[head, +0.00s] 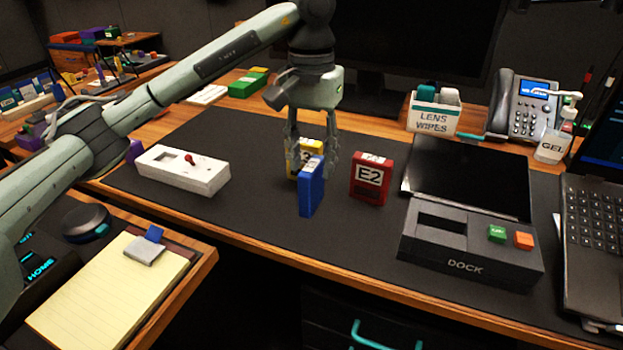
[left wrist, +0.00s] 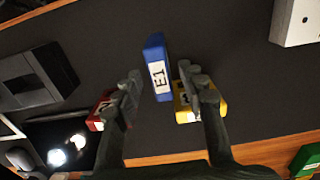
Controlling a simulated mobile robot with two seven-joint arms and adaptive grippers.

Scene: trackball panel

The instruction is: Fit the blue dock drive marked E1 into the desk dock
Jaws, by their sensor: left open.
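The blue dock drive (head: 311,190) stands upright on the dark mat, its narrow edge toward the head camera. In the left wrist view the blue drive (left wrist: 154,50) shows its white E1 label. My left gripper (head: 313,172) is open and points down over the drives. In the left wrist view its fingertips (left wrist: 157,80) lie on either side of the blue drive's labelled end; I cannot tell whether they touch it. The black desk dock (head: 466,268) sits to the right, with an empty rectangular slot and green and orange keys. My right gripper is in neither view.
A red drive marked E2 (head: 371,178) stands right of the blue one. A yellow drive (head: 312,148) stands close behind it. A white panel with a red stick (head: 205,182) lies left. A laptop (head: 597,240) is at far right. The mat before the drives is clear.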

